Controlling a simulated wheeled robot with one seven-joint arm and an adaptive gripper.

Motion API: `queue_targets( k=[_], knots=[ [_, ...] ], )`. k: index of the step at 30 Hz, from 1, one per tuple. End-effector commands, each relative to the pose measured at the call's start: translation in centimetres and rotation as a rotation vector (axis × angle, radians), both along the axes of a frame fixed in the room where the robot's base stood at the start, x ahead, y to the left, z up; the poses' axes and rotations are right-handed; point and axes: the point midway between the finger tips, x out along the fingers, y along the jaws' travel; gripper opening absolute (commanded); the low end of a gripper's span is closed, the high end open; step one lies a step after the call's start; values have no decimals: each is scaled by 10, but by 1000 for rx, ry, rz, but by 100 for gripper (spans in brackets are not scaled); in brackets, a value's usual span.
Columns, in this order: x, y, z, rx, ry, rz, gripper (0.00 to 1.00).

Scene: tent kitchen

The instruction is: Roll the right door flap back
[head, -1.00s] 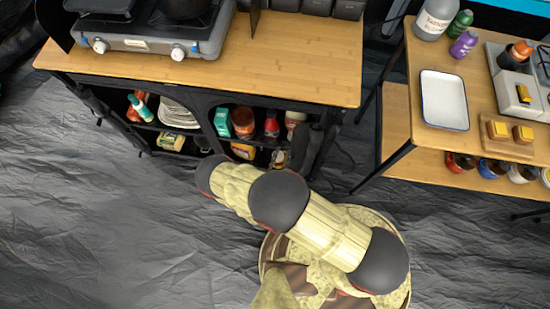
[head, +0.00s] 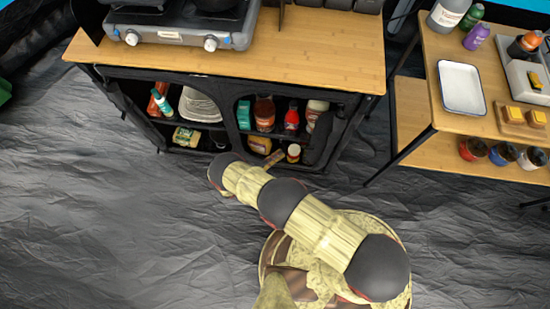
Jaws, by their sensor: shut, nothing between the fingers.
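The black fabric cabinet (head: 200,77) stands under the wooden counter, with its two front openings uncovered. The right door flap (head: 323,142) appears as a dark bunched strip along the right side of the right opening. I cannot tell whether it is rolled or just folded aside. Jars and bottles show in that opening, among them a red bottle (head: 291,116) and a yellow-labelled jar (head: 259,145). My arm reaches from the bottom right toward the cabinet front, and its far joint lies before the lower middle of the cabinet. My gripper is hidden below or behind the arm.
The wooden counter (head: 320,50) carries a camp stove (head: 180,25). A side table at right holds a white tray (head: 461,88), with several jars on its lower shelf (head: 410,110). The grey floor sheet (head: 90,230) is clear at left.

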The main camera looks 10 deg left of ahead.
Motion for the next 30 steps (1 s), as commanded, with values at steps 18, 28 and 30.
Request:
queue_targets(
  k=[18, 28, 30],
  knots=[
    [37, -78, 0, -2, 2, 1, 0],
    [37, -81, 0, -1, 1, 1, 0],
    [37, -82, 0, -1, 1, 1, 0]
  ],
)
